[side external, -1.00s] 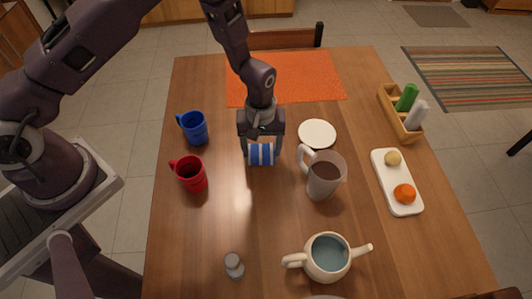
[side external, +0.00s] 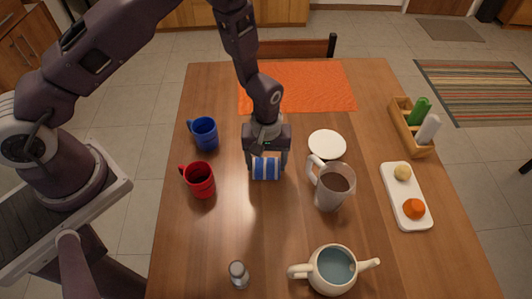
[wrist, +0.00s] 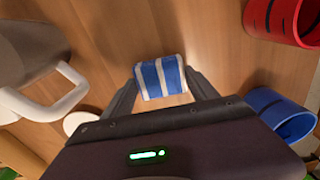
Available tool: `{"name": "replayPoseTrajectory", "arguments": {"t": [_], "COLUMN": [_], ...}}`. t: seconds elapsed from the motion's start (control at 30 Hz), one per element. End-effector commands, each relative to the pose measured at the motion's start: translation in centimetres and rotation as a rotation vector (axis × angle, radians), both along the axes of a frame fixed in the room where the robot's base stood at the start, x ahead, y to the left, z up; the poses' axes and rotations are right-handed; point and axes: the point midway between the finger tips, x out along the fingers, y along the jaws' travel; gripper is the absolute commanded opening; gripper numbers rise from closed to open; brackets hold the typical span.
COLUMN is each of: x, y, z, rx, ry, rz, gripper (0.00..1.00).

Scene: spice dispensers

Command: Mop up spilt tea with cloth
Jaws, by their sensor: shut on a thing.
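A blue-and-white striped cloth (side external: 266,169) is bunched between the fingers of my gripper (side external: 266,172), near the middle of the wooden table (side external: 225,240). It also shows in the wrist view (wrist: 160,78), with a finger on each side. My gripper is shut on the cloth, low over the table; I cannot tell whether the cloth touches the wood. No spilt tea can be made out; any under the cloth is hidden. A grey jug (side external: 326,197) with dark brown liquid stands to the right of my gripper.
A red mug (side external: 200,181) and a blue mug (side external: 204,134) stand left. A white disc (side external: 327,144) lies behind the jug. A teapot (side external: 333,270) and a small shaker (side external: 238,274) stand in front. A fruit tray (side external: 407,202) is right.

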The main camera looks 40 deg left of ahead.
Motion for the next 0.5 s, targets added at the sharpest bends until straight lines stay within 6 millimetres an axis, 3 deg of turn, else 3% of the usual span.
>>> {"name": "replayPoseTrajectory", "arguments": {"t": [0.3,0.5], "x": [-2.0,-1.1], "y": [-2.0,-0.2], "z": [0.0,0.0], "rx": [0.000,0.000], "ry": [0.000,0.000], "rz": [-0.001,0.003], "gripper": [0.29,0.29]}}
